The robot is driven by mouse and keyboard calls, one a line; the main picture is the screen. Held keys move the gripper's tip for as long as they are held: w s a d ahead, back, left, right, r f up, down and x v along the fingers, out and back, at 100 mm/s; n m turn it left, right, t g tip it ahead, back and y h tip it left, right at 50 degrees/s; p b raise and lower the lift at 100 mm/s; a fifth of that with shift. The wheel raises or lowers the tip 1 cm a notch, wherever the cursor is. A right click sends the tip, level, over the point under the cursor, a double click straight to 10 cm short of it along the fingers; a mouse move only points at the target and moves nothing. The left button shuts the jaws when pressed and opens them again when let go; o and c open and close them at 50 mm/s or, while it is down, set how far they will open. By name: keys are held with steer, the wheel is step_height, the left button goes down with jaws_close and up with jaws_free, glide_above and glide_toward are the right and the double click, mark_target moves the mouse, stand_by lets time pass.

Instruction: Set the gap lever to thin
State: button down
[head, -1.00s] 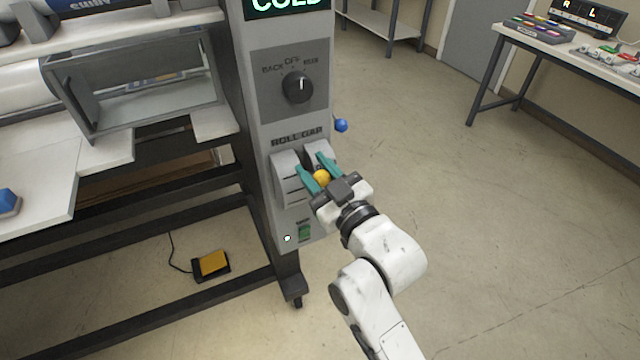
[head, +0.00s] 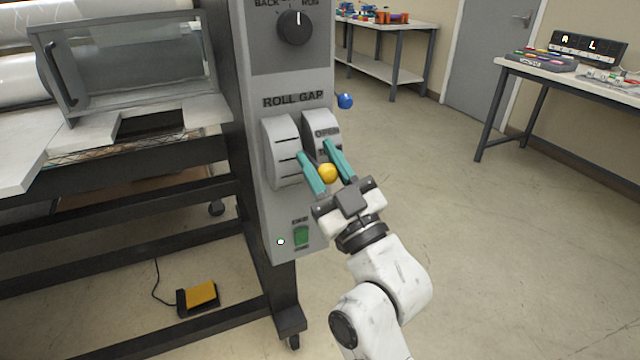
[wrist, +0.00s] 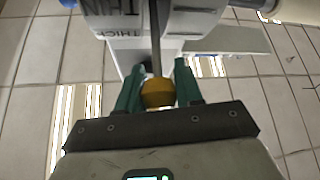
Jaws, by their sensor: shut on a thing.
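The gap lever's yellow knob (head: 327,174) sits in front of the grey roll gap housing (head: 281,152) on the machine column. My gripper (head: 325,168) is shut on the knob, one teal finger on each side. In the wrist view the knob (wrist: 157,93) is between the fingers, with the dark lever shaft (wrist: 162,40) running away from it. The words THIN (wrist: 110,8) and THICK (wrist: 123,32) show upside down beside the shaft. In the head view my fingers partly hide the scale, and I cannot tell which mark the lever meets.
A selector knob (head: 296,27) is above the lever. A blue ball (head: 345,101) sticks out at the column's right. A green switch (head: 301,236) is below. A yellow pedal (head: 201,294) lies on the floor. Tables stand at the back right; the floor between is open.

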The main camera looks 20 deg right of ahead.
steer(key=shift+s+f+t+y+b, duration=0.1)
steer(key=shift+f+t+y+b, duration=0.2)
steer(key=shift+f+b, duration=0.65)
steer(key=shift+b, duration=0.65)
steer(key=f+b, duration=0.2)
steer(key=b, duration=0.1)
steer(key=shift+s+b, duration=0.1)
steer(key=shift+b, duration=0.2)
steer(key=shift+f, duration=0.1)
steer(key=c, duration=0.8)
jaws_free()
steer(key=shift+o, duration=0.2)
steer(key=shift+s, duration=0.1)
steer(key=b+v, duration=0.5)
steer(key=v, duration=0.5)
steer(key=shift+s+f, duration=0.2)
steer(key=shift+f, duration=0.05)
